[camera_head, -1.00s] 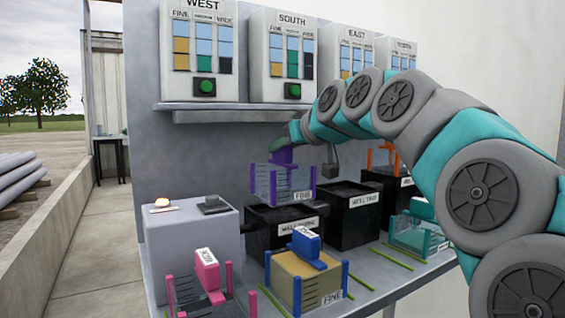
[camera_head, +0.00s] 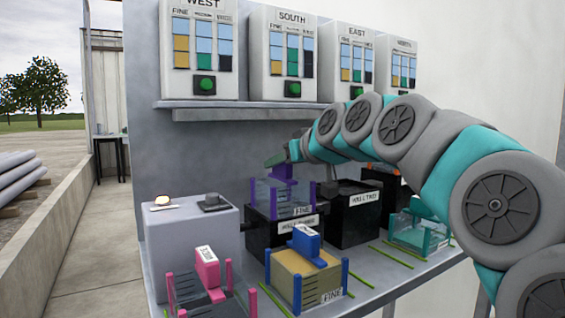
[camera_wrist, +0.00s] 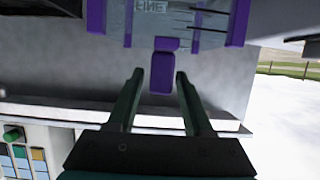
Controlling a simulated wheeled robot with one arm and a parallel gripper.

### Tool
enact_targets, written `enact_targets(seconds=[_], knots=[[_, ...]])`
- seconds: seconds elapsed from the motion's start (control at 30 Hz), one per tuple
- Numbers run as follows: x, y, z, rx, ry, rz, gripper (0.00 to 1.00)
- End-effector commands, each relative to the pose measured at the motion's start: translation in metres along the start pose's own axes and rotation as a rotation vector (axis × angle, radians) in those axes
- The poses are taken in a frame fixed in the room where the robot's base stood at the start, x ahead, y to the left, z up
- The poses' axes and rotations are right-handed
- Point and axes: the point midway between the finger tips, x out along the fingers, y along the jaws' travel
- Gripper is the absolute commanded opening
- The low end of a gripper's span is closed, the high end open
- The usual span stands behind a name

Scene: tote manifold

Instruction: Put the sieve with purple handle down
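The sieve with purple handle (camera_head: 283,197) has clear walls, purple corner posts and a FINE label. In the head view it sits upright at the black box labelled WELL ONE (camera_head: 262,230), seemingly resting on its top; exact contact is unclear. In the wrist view the purple handle (camera_wrist: 161,72) stands between the fingertips of my gripper (camera_wrist: 159,78). A gap shows on both sides of the handle, so the fingers are open around it. In the head view my gripper (camera_head: 277,160) is at the top of this sieve, and its fingers are hard to make out.
A blue-handled sieve (camera_head: 305,275) and a pink-handled sieve (camera_head: 207,268) stand in front. A teal sieve (camera_head: 420,230) is at right. The WELL TWO box (camera_head: 352,218) stands beside WELL ONE. A grey block (camera_head: 190,245) is at left. Panels hang above a shelf (camera_head: 240,112).

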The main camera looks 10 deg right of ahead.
Motion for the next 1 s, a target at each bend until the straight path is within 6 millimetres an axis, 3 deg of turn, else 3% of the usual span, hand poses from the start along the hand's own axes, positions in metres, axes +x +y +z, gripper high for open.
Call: enact_targets(seconds=[0.47,0.67,1.0], knots=[[-0.006,0.000,-0.003,0.000,0.000,0.000,0.57],[-0.034,0.001,-0.003,0.000,0.003,0.001,0.57],[-0.101,0.001,-0.003,0.001,0.004,0.001,0.57]])
